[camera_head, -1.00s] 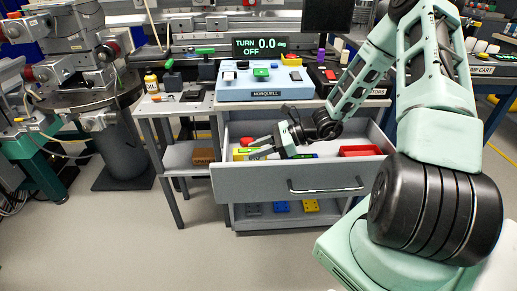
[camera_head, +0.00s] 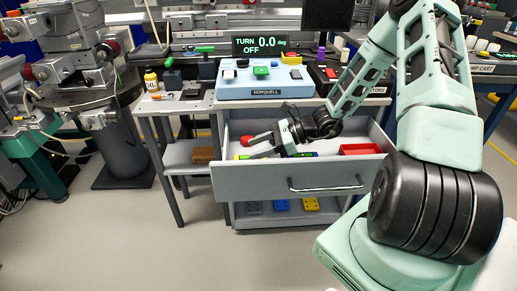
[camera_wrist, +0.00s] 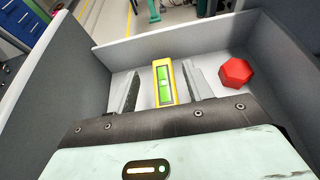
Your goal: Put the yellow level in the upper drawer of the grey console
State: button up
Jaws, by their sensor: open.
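The yellow level (camera_wrist: 155,97) with a green vial lies in the open upper drawer (camera_head: 230,178) of the grey console. In the wrist view it sits between the two fingers of my gripper (camera_wrist: 160,80), with a gap on each side. My gripper (camera_head: 272,138) is open and reaches down into the drawer. In the head view only a small yellow end of the level shows behind the drawer front; my gripper and that front hide most of it.
A red faceted object (camera_wrist: 236,73) is in the drawer, right of my gripper in the wrist view. A red tray (camera_head: 361,149) is at the drawer's right end. A blue control box (camera_head: 263,86) stands on the console. A small side table (camera_head: 160,106) stands left of it.

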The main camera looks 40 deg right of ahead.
jog(key=p+v, duration=0.2)
jog(key=v, duration=1)
